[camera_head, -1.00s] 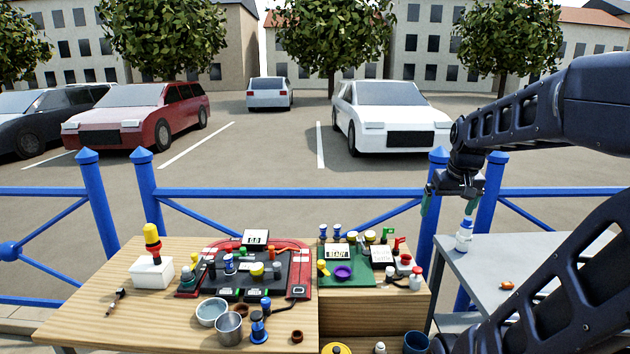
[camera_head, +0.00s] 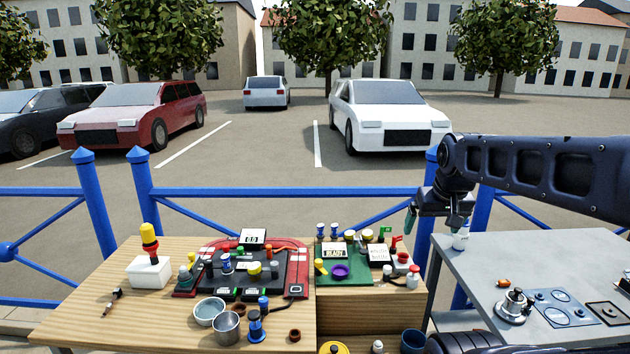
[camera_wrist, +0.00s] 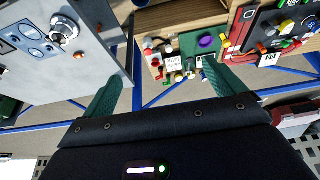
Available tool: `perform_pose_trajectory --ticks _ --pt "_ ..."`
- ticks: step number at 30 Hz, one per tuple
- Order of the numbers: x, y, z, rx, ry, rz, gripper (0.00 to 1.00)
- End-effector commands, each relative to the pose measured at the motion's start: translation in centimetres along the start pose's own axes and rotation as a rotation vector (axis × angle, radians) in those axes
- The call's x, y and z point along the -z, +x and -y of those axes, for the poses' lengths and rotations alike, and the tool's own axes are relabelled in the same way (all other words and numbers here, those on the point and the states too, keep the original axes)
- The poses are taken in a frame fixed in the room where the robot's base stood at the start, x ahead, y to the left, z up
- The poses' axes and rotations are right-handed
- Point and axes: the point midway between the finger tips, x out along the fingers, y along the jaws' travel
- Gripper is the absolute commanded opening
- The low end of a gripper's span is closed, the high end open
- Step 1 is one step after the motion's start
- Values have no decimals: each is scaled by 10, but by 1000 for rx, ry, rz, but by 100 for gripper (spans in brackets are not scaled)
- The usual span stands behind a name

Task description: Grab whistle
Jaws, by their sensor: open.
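A small orange object (camera_head: 502,282), possibly the whistle, lies on the grey table (camera_head: 468,268); it is too small to identify surely. It also shows near the table's edge at upper left in the wrist view (camera_wrist: 79,55). My gripper (camera_head: 438,218) is open and empty, with green fingers, above the blue railing by the grey table's far left corner. In the wrist view my gripper (camera_wrist: 164,68) has its fingers wide apart, and the orange object is outside them, to the left.
A round metal fitting (camera_head: 514,306) and a blue panel (camera_head: 563,308) are on that table. The wooden table (camera_head: 75,318) at left is crowded. Blue railing (camera_head: 300,191) runs behind.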

Motion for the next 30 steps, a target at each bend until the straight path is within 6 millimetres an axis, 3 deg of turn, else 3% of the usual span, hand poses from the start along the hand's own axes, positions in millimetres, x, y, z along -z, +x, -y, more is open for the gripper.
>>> perform_pose_trajectory --ticks 1,7,19,30 --pt "0 0 0 0 0 0 84" --pt "0 0 0 0 0 0 45" --pt "7 4 -4 6 30 8 45" --pt "61 56 -53 19 343 71 45"
